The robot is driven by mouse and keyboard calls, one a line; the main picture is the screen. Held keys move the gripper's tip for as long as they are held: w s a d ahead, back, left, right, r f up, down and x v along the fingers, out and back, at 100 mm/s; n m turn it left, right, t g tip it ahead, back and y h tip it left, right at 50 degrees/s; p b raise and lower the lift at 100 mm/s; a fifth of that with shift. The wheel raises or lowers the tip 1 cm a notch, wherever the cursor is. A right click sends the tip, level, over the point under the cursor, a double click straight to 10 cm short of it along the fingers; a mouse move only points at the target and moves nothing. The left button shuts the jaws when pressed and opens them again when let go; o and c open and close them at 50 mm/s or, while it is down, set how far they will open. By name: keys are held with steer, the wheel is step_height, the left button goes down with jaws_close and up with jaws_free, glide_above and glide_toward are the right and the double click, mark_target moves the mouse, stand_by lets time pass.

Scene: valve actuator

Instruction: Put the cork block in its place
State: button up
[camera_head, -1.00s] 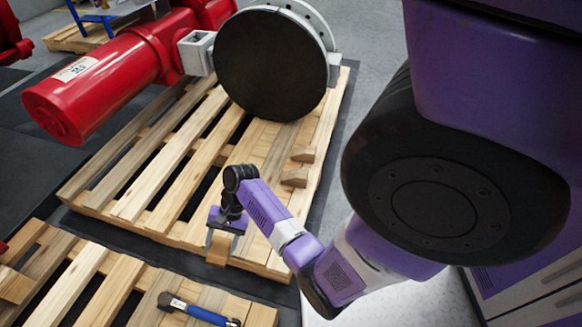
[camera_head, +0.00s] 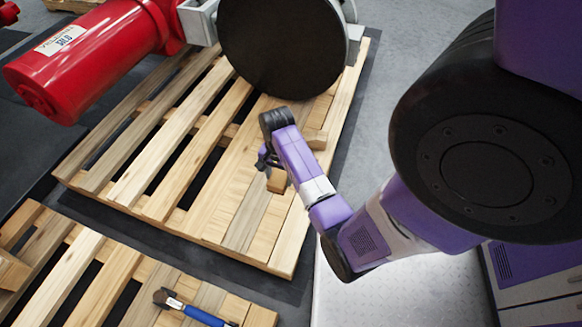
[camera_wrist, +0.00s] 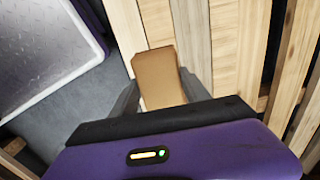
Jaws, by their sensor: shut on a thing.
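The cork block (camera_head: 278,181) is a small tan-brown block held in my gripper (camera_head: 267,163) over the right side of the large wooden pallet (camera_head: 241,222). In the wrist view the block (camera_wrist: 159,77) sits between the two grey fingers of my gripper (camera_wrist: 161,92), with pallet slats behind it. My gripper is shut on it. I cannot tell the exact gap between block and slats. A wooden block (camera_head: 316,139) lies on the pallet just beyond my wrist, partly hidden by my arm.
A large valve with a dark round disc (camera_head: 280,45) and a red cylinder (camera_head: 85,62) stands on the pallet's far part. Dark gaps separate the slats. Grey floor (camera_head: 400,40) is clear at right.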

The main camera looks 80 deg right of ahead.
step_height(320, 180, down, 20)
steer(key=b, duration=0.9)
steer(key=shift+a+b, duration=0.1)
steer(key=shift+b, duration=0.2)
steer(key=o, duration=1.2)
